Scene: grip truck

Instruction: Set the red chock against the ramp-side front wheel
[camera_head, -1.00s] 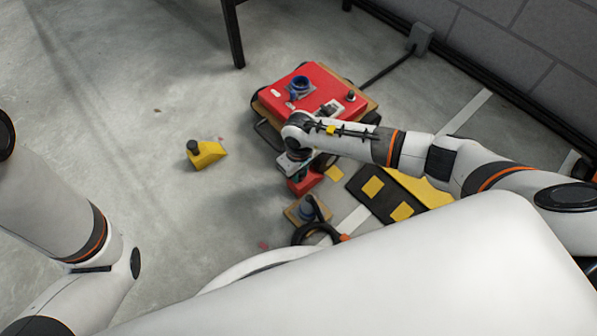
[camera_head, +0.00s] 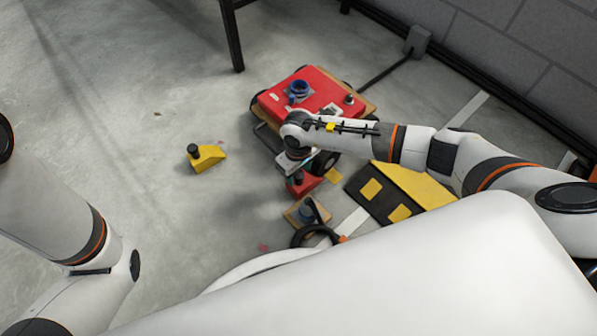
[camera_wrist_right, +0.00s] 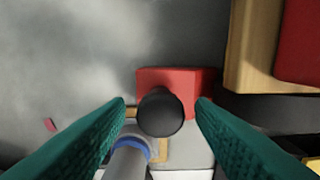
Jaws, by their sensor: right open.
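The red chock (camera_head: 304,186) stands on the floor beside the black front wheel (camera_head: 325,162) of the red truck (camera_head: 323,95), on the side toward the ramp (camera_head: 385,193). Whether it touches the wheel cannot be told. My right gripper (camera_head: 297,172) is over the chock. In the right wrist view its teal fingers (camera_wrist_right: 160,103) are open, one on each side of the chock's black knob (camera_wrist_right: 160,113), with gaps showing. The red chock body (camera_wrist_right: 195,80) shows behind the knob. My left gripper is out of view; only its arm shows at left.
A yellow chock (camera_head: 209,158) with a black knob stands on open floor to the left. A wooden block (camera_head: 292,212) with a grey-blue cylinder sits close in front of the red chock, near a black ring-shaped handle (camera_head: 303,236). A wall runs behind at right.

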